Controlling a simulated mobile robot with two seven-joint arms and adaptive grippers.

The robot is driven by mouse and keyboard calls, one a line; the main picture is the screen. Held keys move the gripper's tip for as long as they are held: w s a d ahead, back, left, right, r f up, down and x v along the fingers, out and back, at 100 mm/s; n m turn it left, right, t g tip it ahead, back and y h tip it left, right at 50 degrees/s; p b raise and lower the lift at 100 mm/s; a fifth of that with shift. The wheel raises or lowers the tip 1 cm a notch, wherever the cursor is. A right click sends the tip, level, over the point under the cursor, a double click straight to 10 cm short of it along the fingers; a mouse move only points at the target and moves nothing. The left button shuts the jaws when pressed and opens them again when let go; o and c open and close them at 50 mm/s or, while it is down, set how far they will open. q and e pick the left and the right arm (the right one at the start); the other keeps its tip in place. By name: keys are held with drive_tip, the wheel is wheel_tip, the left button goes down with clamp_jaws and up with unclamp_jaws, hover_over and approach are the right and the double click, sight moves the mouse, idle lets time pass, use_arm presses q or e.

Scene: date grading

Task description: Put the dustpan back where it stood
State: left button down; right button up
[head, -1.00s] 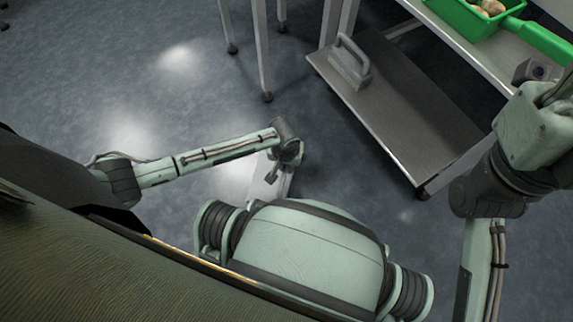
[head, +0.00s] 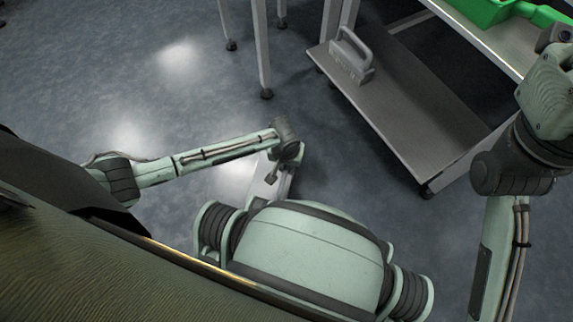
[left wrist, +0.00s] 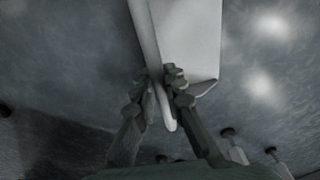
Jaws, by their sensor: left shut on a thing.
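The dustpan (left wrist: 195,40) is pale and flat with a raised edge. The far end of the dustpan is cut off in the wrist view. My right arm rises at the right edge; its fingers are out of view.
A low grey shelf (head: 420,125) stands ahead to the right, with a grey handled tool (head: 352,62) at its far left corner. Above it a worktop (head: 462,28) carries a green container (head: 485,12). Table legs (head: 262,50) stand at the back. The floor (head: 130,60) at left is clear.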

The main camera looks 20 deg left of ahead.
use_arm(q)
drive_tip(key=shift+f, duration=0.35)
drive_tip(key=c, duration=1.5)
unclamp_jaws()
